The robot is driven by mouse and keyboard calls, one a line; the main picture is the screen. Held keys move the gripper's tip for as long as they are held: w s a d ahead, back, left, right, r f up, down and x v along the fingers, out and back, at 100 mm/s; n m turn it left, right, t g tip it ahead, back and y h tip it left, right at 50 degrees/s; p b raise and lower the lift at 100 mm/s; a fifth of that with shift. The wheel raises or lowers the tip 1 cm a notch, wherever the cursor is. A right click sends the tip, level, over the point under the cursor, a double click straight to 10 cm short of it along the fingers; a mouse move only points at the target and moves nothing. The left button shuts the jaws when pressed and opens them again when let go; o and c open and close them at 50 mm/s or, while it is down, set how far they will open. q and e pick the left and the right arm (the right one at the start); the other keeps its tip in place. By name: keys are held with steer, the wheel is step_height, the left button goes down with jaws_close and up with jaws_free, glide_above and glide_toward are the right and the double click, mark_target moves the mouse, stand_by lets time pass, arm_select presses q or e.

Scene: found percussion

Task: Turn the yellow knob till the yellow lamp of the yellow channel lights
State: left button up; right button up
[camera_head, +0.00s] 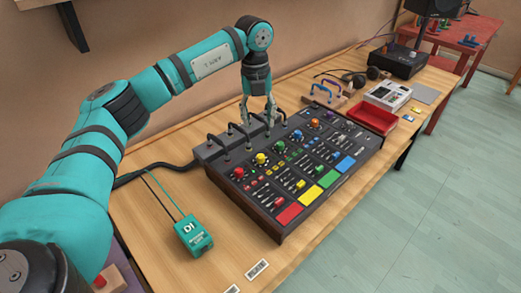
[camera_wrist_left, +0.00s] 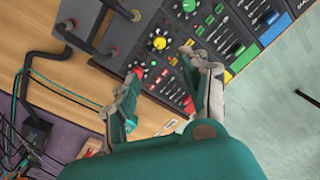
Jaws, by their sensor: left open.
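The yellow knob (camera_head: 261,159) is on the dark mixing console (camera_head: 330,190), between the red knob (camera_head: 239,172) and the green knob (camera_head: 279,147). In the left wrist view the yellow knob (camera_wrist_left: 159,43) shows just beyond the fingertips. My left gripper (camera_head: 258,121) is open and empty, pointing down near the console's back edge, apart from the knob; its two fingers also show in the wrist view (camera_wrist_left: 163,63). A yellow pad (camera_head: 311,194) marks the yellow channel. The lamps are too small to tell which are lit. My right gripper is out of view.
Several cable plugs (camera_head: 226,141) stand along the console's back edge, close to my left gripper. A teal DI box (camera_head: 194,234) lies to the left on the wooden table (camera_head: 150,215). A red tray (camera_head: 373,119) stands beyond the console. The table's front-left is mostly clear.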

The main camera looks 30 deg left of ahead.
arm_select(q)
glide_toward(261, 156)
step_height(261, 156, down, 5)
steer(key=shift+w+r+p, duration=0.1)
steer(key=shift+r+p, duration=0.05)
steer(key=shift+p, duration=0.4)
step_height(261, 156, down, 3)
steer(key=shift+w+f, duration=0.1)
steer(key=shift+f, duration=0.55)
steer(key=shift+c, duration=1.3)
jaws_close()
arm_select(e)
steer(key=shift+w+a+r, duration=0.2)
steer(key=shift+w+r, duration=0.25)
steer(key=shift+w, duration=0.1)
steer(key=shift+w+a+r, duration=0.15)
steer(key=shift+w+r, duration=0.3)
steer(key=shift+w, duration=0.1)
